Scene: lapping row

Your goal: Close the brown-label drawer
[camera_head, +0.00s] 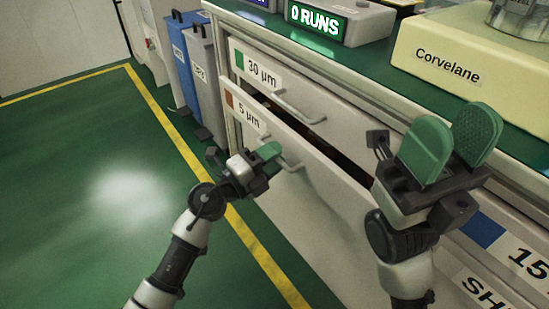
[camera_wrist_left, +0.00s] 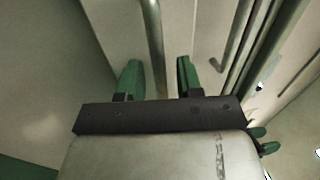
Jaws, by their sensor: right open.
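The brown-label drawer (camera_head: 315,165), marked 5 µm, is pulled out part way, with a dark gap along its top edge. Its bar handle (camera_head: 291,164) is beside my left gripper (camera_head: 268,158). In the left wrist view, the handle (camera_wrist_left: 153,45) runs between the two spread green fingers of the left gripper (camera_wrist_left: 159,78); I cannot tell whether either finger touches it. My right gripper (camera_head: 452,138) is open and empty, with its green pads raised in front of the cabinet at the right.
The green-label 30 µm drawer (camera_head: 320,98) is above. A blue-label drawer (camera_head: 500,245) is lower right. On the worktop stand a 0 RUNS display (camera_head: 318,22) and a cream Corvelane machine (camera_head: 480,65). Blue and grey bins (camera_head: 205,85) stand behind left. The green floor at left is clear.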

